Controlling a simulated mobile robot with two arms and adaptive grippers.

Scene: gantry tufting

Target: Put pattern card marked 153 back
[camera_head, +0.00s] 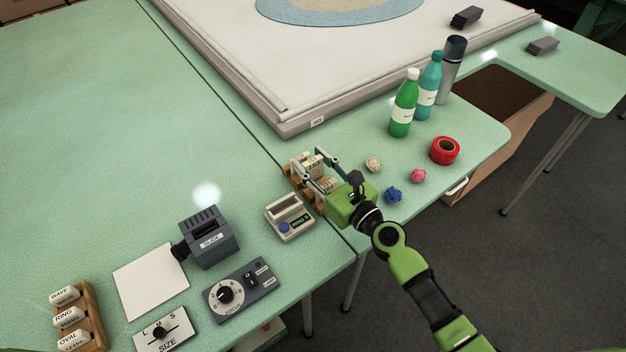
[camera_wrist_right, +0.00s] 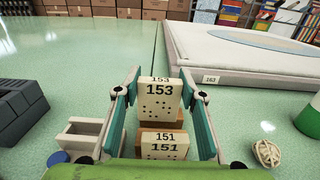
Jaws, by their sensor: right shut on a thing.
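The pattern card marked 153 (camera_wrist_right: 160,100) is a cream card with black dots, upright between the fingers of my right gripper (camera_head: 309,158). The gripper is shut on it. A second card, marked 151 (camera_wrist_right: 162,146), stands nearer the wrist camera in a wooden rack (camera_wrist_right: 176,126). The rack also shows in the head view (camera_head: 291,181), partly hidden by the gripper. Card 153 is at the rack's far side; whether its lower edge touches the rack is hidden. My left gripper is not in view.
A beige device with a blue button (camera_head: 290,218) stands left of the rack. Yarn balls, such as the blue one (camera_head: 393,195), red tape (camera_head: 445,150) and bottles (camera_head: 404,105) stand to the right. The white tufting bed (camera_head: 300,122) lies behind.

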